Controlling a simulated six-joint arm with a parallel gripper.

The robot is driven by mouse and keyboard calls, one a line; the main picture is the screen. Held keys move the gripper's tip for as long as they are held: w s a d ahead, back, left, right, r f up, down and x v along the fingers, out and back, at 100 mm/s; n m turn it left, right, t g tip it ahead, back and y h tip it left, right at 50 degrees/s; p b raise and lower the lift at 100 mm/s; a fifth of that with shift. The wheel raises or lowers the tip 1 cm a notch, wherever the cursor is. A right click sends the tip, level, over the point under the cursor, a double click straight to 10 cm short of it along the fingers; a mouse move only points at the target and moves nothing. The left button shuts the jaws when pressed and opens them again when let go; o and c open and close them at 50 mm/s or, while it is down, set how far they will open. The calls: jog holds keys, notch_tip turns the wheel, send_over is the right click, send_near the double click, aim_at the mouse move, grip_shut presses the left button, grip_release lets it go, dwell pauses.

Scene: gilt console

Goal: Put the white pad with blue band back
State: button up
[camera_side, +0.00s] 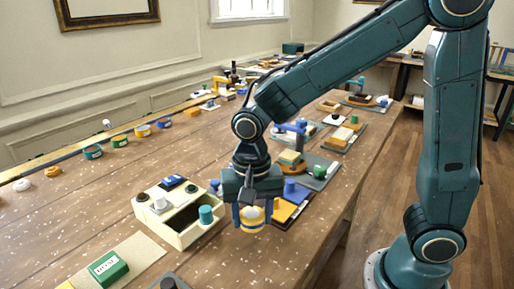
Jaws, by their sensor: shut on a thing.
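My gripper (252,214) points down with its blue fingers either side of a small round yellow-and-white pad (252,224). It is shut on this pad, just right of the cream tray. The fingers hide the pad's sides, and I cannot tell a blue band on it from the blue fingers. I cannot tell whether its underside touches the table. A blue-and-yellow round piece (142,131) stands in the row along the back rail. A white round piece (22,184) lies at the left end of that row.
The cream tray (170,237) has an open compartment and holds a teal cylinder (206,214). A green box (108,268) lies on a beige mat (145,250) at front left. Boards with small tools crowd the table behind my gripper. Bare wood lies in front (265,265).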

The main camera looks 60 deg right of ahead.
aim_at(253, 228)
jog(key=shift+f, duration=1.95)
jog(key=shift+f, duration=0.15)
jog(key=o, duration=0.9)
jog(key=shift+o, duration=0.2)
notch_tip(253, 228, up, 12)
jog(key=shift+r, duration=0.2)
